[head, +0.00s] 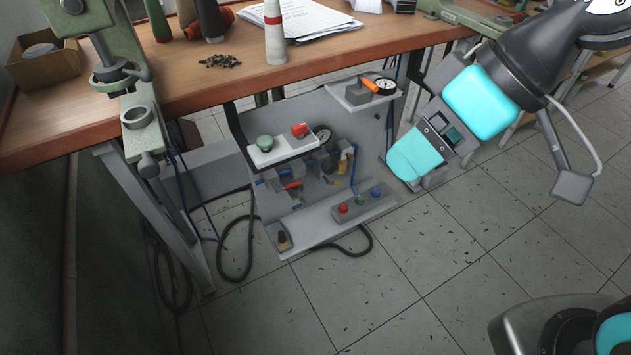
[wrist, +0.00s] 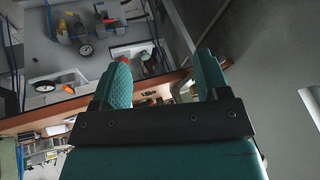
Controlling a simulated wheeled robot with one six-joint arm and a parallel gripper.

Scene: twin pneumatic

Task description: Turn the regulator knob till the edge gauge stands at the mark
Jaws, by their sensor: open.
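A second gauge (head: 386,86) lies on a small white shelf at the panel's upper right, beside an orange lever (head: 368,84). I cannot tell which is the edge gauge, and both readings are too small to read. Blue and yellow fittings (head: 342,163) sit below the first gauge; I cannot single out the regulator knob. My gripper (wrist: 163,66) is open and empty, to the right of the panel in the head view.
A white shelf (head: 284,153) with a green mushroom button (head: 264,143) and a red part (head: 300,130) juts out from the panel. A lower ledge (head: 325,222) carries coloured buttons. The wooden bench (head: 215,97) overhangs.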

